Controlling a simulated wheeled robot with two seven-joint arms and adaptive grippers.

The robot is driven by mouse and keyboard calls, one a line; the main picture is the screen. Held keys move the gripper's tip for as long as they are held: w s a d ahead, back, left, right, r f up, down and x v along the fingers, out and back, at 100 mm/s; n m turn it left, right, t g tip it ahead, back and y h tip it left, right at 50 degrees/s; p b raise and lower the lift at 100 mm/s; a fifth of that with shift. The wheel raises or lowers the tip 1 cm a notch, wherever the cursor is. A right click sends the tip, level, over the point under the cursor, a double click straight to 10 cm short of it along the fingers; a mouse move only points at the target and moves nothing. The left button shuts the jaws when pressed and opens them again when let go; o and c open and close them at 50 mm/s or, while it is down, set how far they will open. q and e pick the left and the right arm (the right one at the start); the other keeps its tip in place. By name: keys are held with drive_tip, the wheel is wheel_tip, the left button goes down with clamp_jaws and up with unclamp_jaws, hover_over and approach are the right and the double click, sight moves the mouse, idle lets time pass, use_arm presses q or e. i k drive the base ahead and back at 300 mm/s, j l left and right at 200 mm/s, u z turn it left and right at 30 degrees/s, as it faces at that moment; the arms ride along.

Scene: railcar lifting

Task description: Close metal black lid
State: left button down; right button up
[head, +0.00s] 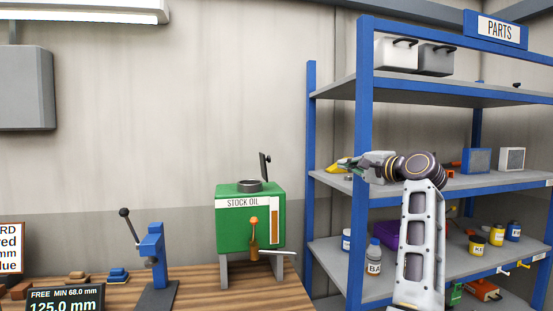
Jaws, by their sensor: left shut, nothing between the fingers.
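The green oil tank (250,225) marked STOCK OIL stands on the wooden bench. On its top is a round dark filler neck (249,186). The black metal lid (265,165) stands nearly upright, open, at the right side of the neck. My left gripper (340,166) is shut and empty, to the right of the lid at about its height in the picture. It is clearly apart from the lid and overlaps the shelf's left part in the picture. My right gripper is not in view.
The blue parts shelf (363,200) fills the right, with bottles, boxes and tools. On the bench (205,293), left of the tank, stand a blue lever press (152,250) and a black display (65,300). The wall space above the tank is clear.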

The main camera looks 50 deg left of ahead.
sight(263, 159)
drive_tip(key=i+j, duration=0.1)
drive_tip(key=j, duration=0.5)
drive_tip(key=i+j, duration=0.1)
drive_tip(key=j, duration=0.55)
